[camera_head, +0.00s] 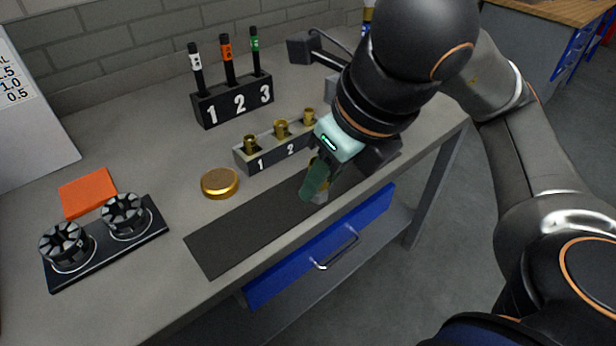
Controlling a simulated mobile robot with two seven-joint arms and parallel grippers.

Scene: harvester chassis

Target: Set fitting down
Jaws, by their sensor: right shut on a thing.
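My right gripper (318,182) is low over the right part of the dark mat (235,237) near the bench's front edge. It is shut on a fitting, mostly hidden behind the green finger; a small brass-coloured part of it shows beside the finger. I cannot tell whether the fitting touches the mat. Behind the mat stands a grey numbered rack (243,163) with brass fittings (281,128) in it; its right end is hidden by my gripper. My left gripper is not in view.
A round brass disc (220,183) lies left of the rack. A black block (233,100) marked 1, 2, 3 holds pens. At left are an orange pad (88,192) and a black plate (108,246) with two round slotted parts. The mat's left part is clear.

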